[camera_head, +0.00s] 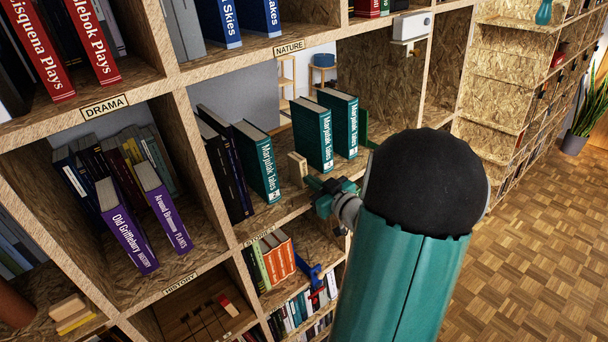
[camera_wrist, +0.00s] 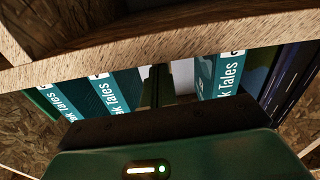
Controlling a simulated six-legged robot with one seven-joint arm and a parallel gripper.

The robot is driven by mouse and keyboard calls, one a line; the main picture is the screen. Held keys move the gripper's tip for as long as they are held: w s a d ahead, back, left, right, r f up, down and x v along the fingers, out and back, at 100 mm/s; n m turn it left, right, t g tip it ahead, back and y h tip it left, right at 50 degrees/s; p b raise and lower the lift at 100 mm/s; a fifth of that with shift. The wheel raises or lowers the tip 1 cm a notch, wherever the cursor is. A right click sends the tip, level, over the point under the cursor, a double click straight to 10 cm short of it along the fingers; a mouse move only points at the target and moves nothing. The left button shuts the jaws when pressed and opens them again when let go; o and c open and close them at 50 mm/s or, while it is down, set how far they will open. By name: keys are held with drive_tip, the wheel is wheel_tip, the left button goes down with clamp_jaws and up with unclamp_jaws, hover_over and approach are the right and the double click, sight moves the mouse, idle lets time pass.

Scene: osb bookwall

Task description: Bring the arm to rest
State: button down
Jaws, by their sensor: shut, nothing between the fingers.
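My gripper (camera_head: 314,184) shows only in part in the head view, beyond the black cap and teal casing of my arm. It is at the front of the shelf under the NATURE label, before the gap between green books. In the wrist view its dark fingers (camera_wrist: 163,86) are together at the gap, with nothing seen held. The hand's dark green body with a lit green light fills the bottom of that view. Most of the hand is hidden in the head view.
Green Maryjulak Tales books stand on both sides: one at left (camera_head: 257,162), two at right (camera_head: 312,134). A small wooden block (camera_head: 297,168) is by the gap. Wooden shelf boards (camera_wrist: 150,42) are close to the hand. The parquet floor (camera_head: 520,240) at right is clear.

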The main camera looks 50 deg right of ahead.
drive_tip(key=shift+w+d, duration=0.1)
drive_tip(key=shift+w, duration=0.25)
drive_tip(key=shift+s, duration=0.1)
idle(0.5)
